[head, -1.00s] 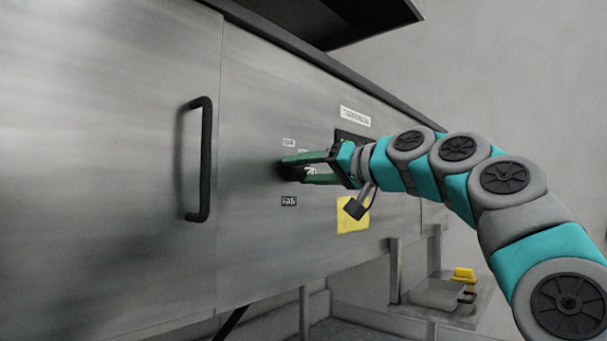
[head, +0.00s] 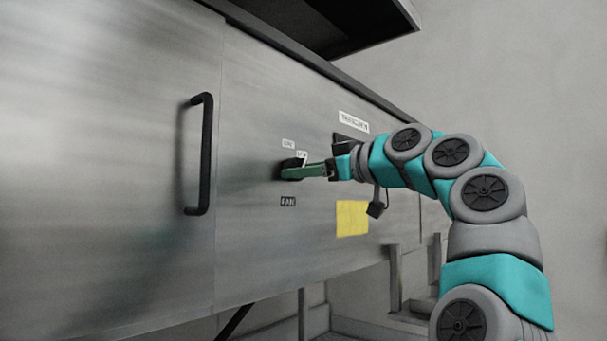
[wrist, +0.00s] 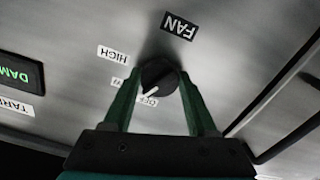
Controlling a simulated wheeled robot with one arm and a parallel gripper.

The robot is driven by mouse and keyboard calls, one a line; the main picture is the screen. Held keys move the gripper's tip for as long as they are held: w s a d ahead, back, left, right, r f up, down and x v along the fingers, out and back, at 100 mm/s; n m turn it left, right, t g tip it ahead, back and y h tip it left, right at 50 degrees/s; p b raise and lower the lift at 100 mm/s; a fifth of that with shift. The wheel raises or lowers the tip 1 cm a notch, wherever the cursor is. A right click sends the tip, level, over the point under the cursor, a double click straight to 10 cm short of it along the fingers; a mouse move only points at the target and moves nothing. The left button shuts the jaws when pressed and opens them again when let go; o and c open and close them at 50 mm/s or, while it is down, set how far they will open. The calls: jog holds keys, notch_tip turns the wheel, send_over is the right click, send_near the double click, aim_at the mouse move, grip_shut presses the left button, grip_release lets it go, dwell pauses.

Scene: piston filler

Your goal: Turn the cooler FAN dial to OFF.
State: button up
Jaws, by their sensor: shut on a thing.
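The FAN dial is a round black knob (wrist: 161,76) with a white pointer line on the steel panel. In the wrist view the pointer slants to the lower left, close to the partly hidden OFF label (wrist: 149,101) and between it and the LOW label (wrist: 119,84). The HIGH label (wrist: 112,53) and the FAN label (wrist: 180,26) are clear. My gripper (wrist: 158,78) is shut on the dial, with one green finger on each side. In the head view my gripper (head: 294,171) covers part of the dial (head: 288,165), above the FAN label (head: 288,202).
A black vertical door handle (head: 201,154) stands out left of the dial. Right of it are a dark display (wrist: 16,73) and a yellow note (head: 352,218). A dark hood (head: 340,25) overhangs above. Free room lies right of the arm.

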jog(key=n, duration=0.5)
jog(key=shift+n, duration=0.4)
dwell(0.4)
jog(key=o, duration=1.4)
jog(key=shift+c, duration=0.2)
jog(key=shift+d, duration=0.1)
jog(key=b+v, duration=0.1)
jog(key=v, duration=0.6)
jog(key=shift+s+d, duration=0.25)
